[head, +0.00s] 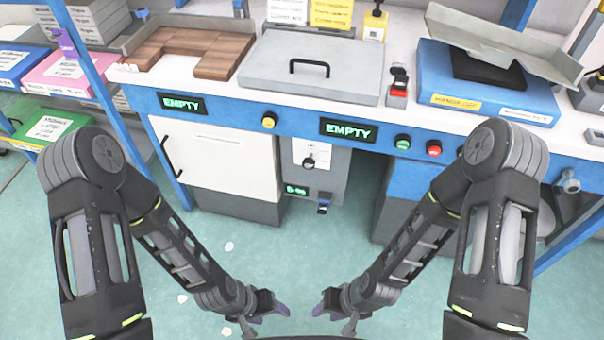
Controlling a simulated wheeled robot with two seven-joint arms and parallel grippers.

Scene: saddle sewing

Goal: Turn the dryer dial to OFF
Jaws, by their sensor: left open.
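The dial, a dark round knob (309,162), sits on a white plate on the front of a grey box (338,170) under the bench. Its pointer and labels are too small to read. Two small green lights (297,190) glow below it. My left gripper (276,306) hangs low at the bottom centre, open, well below and in front of the box. My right gripper (326,304) is just to its right, pointing inward. Its jaws are too small and dark to judge. Neither gripper touches the dial.
Green EMPTY displays (348,131), a yellow button (269,120), a green button (402,142) and a red button (434,149) line the blue bench edge. A white cabinet (215,155) stands left of the box. Open knee space lies to its right. A grey lid (312,70) lies above.

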